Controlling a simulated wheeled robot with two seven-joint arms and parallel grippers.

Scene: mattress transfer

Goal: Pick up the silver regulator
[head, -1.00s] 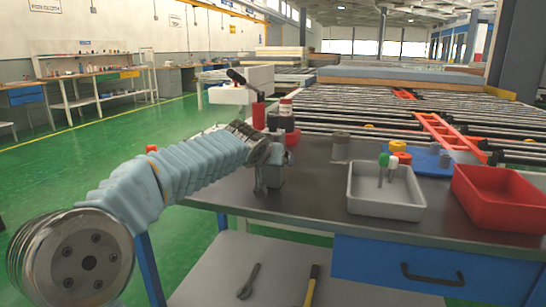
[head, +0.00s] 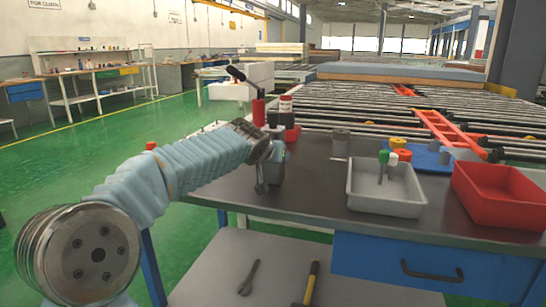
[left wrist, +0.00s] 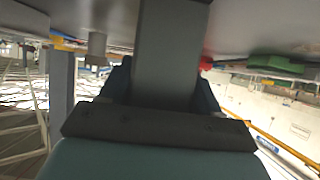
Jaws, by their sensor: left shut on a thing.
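A separate grey cylinder (head: 340,143) stands on the table, left of the orange and yellow parts. My right gripper is not in view.
A grey bin (head: 372,205) with green- and white-topped parts and a red bin (head: 500,190) stand to the right. A blue plate (head: 430,163) lies behind them. The tabletop between gripper and grey bin is clear.

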